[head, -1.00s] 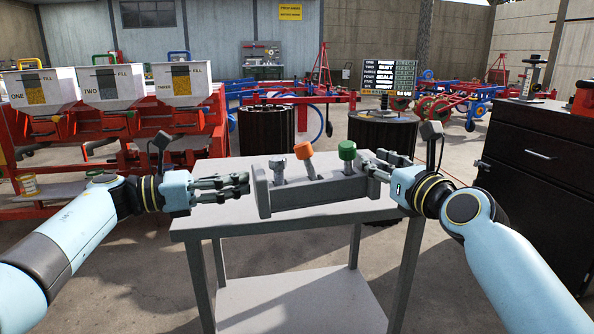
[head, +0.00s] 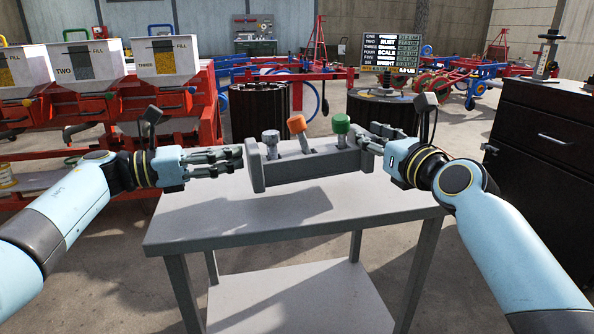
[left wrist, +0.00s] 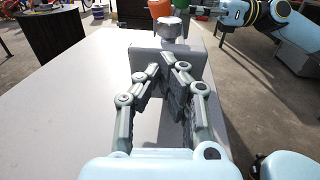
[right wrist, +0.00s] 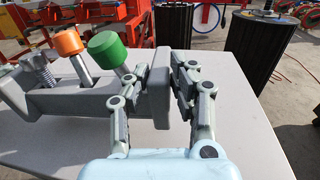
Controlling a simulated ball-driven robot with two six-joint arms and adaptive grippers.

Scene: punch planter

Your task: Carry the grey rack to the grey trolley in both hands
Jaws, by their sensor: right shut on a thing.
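The grey rack (head: 315,168) is a long block with end plates, above the grey two-level table (head: 200,228). A grey-capped, an orange-capped (head: 297,124) and a green-capped tool (head: 342,124) stand in it. A shadow below suggests that it is off the tabletop. My right gripper (head: 374,138) is shut on the rack's right end plate, seen in the right wrist view (right wrist: 155,100).
A black drawer cabinet (head: 545,150) stands at the right. Red hopper machines (head: 100,105) stand at the left. Two dark drums (head: 258,112) and a board with writing (head: 391,54) are behind the table. The near tabletop is clear.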

